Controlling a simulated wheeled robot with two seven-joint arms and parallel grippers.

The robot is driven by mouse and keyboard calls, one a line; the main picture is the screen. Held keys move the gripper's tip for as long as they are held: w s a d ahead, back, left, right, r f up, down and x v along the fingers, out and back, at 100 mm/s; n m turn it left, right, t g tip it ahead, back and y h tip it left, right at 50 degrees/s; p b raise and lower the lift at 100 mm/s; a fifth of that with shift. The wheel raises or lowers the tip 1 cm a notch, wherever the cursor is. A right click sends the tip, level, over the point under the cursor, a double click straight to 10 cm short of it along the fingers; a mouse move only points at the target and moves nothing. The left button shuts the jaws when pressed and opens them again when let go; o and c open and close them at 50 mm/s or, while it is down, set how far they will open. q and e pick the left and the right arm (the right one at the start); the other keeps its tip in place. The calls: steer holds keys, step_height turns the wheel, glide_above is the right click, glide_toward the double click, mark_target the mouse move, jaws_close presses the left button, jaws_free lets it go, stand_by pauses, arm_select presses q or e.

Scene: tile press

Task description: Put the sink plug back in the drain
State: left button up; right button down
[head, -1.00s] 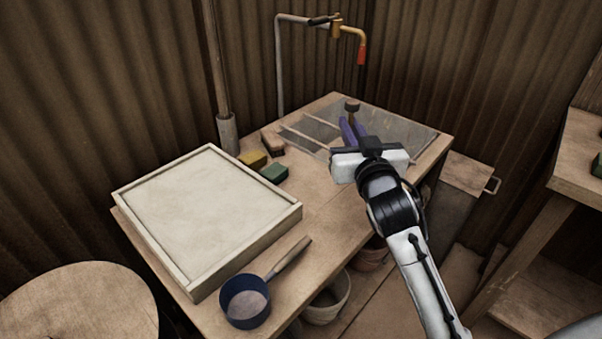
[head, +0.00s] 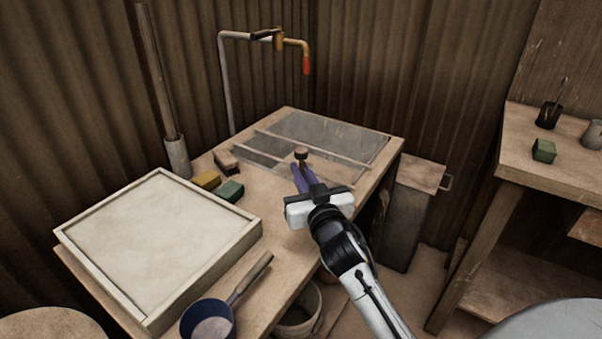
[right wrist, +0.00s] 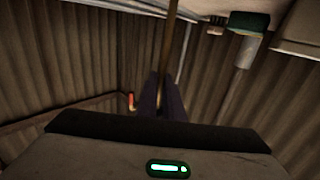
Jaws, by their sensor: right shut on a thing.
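My right gripper (head: 299,168) is shut on a small brown plug (head: 301,153), which stands up at the ends of its purple fingers. In the head view the plug appears over the front part of the sink (head: 345,137), a grey basin set in the far end of the workbench. Whether it touches anything below I cannot tell. The drain cannot be made out. In the right wrist view the dark fingers (right wrist: 162,95) show close together, with a thin brown rod between or behind them. My left gripper is not in view.
Two thin rails (head: 313,148) cross the sink. A pipe with a red-tipped tap (head: 306,65) stands behind it. A yellow block (head: 206,180), a green block (head: 230,191), a framed tray (head: 160,235) and a blue ladle (head: 207,320) occupy the bench's left and front.

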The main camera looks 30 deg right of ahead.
steer(key=c, duration=1.9)
jaws_free()
steer(key=shift+f, duration=0.1)
steer(key=v, duration=0.7)
steer(key=shift+s, duration=0.25)
